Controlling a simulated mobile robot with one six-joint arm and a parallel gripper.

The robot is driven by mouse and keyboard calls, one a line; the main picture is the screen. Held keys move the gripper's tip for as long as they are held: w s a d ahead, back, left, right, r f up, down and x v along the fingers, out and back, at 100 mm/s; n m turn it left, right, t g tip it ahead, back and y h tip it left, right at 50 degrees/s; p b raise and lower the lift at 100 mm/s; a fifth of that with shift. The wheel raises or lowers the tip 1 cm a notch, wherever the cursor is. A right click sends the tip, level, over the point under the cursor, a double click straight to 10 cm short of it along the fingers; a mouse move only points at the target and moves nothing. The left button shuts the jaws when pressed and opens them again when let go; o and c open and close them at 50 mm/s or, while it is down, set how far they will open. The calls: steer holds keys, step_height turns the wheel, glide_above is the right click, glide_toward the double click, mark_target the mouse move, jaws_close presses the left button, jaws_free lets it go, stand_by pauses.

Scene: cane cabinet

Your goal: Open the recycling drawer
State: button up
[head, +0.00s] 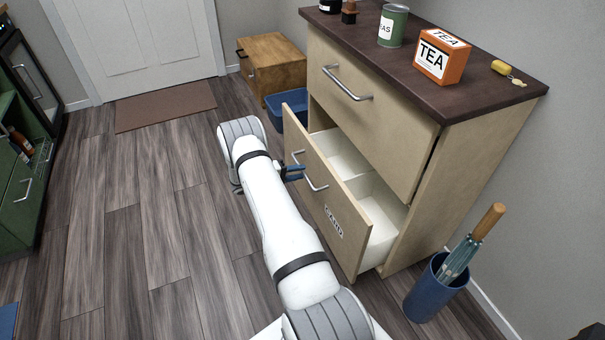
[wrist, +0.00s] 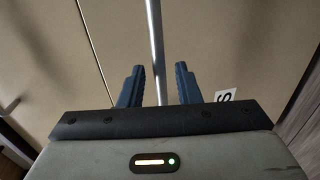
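The lower drawer (head: 323,205) of the light wood cabinet stands pulled out. A small white label (head: 333,222), too small to read surely, is on its front; a label ending in S (wrist: 226,95) shows in the wrist view. White bins (head: 380,208) inside look empty. My gripper (head: 292,173) is at the drawer's metal bar handle (head: 312,183). In the wrist view, the blue fingers of my gripper (wrist: 158,88) are apart, one on each side of a metal bar (wrist: 154,40), with gaps on both sides.
The upper drawer (head: 350,105) is shut. A blue umbrella stand (head: 432,290) is at right. A blue bin (head: 283,103) and wooden chest (head: 272,65) stand behind. Floor left is clear.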

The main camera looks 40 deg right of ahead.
steer(key=shift+x, duration=1.1)
jaws_close()
